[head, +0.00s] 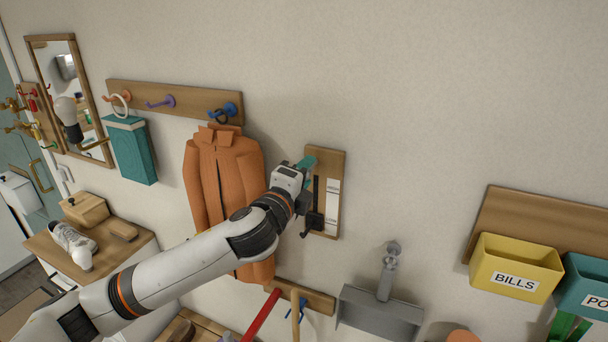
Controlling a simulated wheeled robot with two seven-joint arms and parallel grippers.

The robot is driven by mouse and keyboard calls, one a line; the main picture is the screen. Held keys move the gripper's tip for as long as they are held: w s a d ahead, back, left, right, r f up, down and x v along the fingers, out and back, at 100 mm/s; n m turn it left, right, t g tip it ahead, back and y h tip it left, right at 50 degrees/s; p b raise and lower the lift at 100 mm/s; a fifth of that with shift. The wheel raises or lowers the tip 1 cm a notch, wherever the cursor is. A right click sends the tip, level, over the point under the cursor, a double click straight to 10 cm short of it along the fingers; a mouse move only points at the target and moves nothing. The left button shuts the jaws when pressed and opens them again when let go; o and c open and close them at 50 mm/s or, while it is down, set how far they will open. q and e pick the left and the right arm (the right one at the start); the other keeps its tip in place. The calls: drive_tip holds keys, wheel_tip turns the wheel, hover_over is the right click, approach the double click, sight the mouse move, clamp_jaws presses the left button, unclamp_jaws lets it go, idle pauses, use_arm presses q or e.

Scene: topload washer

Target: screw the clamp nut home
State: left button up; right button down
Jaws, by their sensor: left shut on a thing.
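My left arm reaches up from the lower left to a small wooden wall board (335,164). The board carries a white strip (332,205) and a dark upright bar with a black block (314,220) at its lower end. My left gripper (302,167) is at the upper left part of the board, shut on a small teal piece (309,161), which looks like the clamp nut. The gripper hides most of it, so I cannot tell how far it is screwed in. My right gripper is not in view.
An orange jacket (215,170) hangs from a hook rail (190,100) just left of the board, partly behind my arm. A grey dustpan (380,312) hangs below right. Yellow (515,262) and teal (588,285) bins are at the right. The wall above is clear.

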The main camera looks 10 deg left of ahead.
use_arm(q)
drive_tip(key=shift+f+m, duration=0.15)
drive_tip(key=shift+m, duration=0.55)
drive_tip(key=o, duration=1)
drive_tip(key=shift+s, duration=0.1)
drive_tip(key=s+a+b, duration=0.2)
drive_tip(key=s+b, duration=0.3)
drive_tip(key=s, duration=0.6)
drive_tip(key=shift+s+a, duration=0.15)
drive_tip(key=shift+s, duration=0.2)
drive_tip(key=shift+c, duration=0.4)
